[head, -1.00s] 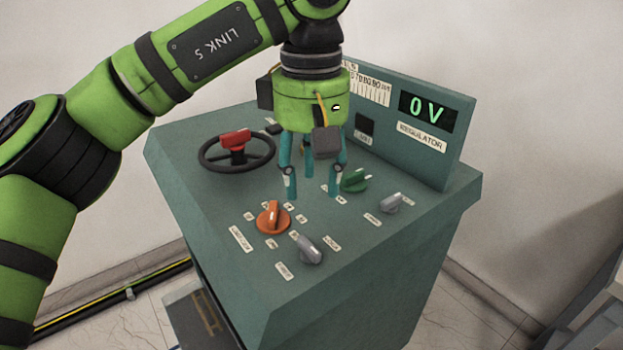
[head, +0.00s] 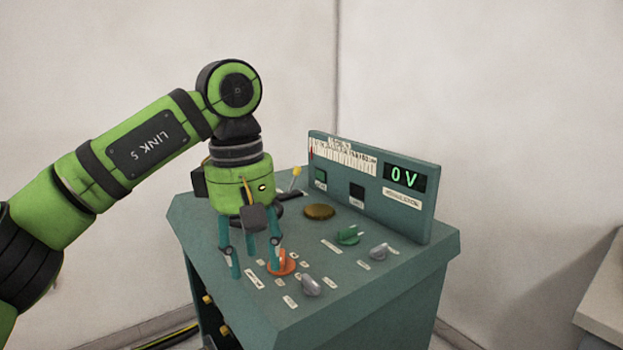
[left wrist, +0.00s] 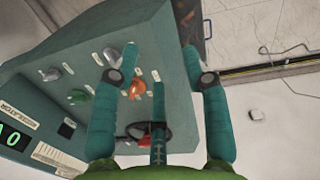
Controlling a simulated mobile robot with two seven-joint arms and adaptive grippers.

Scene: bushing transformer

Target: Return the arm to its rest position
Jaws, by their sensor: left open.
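My left gripper (head: 254,266) hangs fingers-down above the left part of the green control console (head: 350,290). Its fingers are spread and nothing is between them. In the left wrist view the gripper (left wrist: 160,62) is also open and empty, with the console (left wrist: 115,30) below it. An orange knob (head: 283,263) sits on the console just behind a fingertip in the head view; I cannot tell the gap, and no grip on it shows. The handwheel (left wrist: 150,132) shows in the wrist view but is mostly hidden behind my gripper in the head view. My right gripper is not in view.
A green knob (head: 348,236), grey knobs (head: 312,286) and a brass disc (head: 319,211) stand on the console top. An upright panel (head: 437,210) at the back reads 0 V. A yellow-tipped lever (head: 296,172) rises behind my gripper. A pale surface (head: 605,310) is at the right edge.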

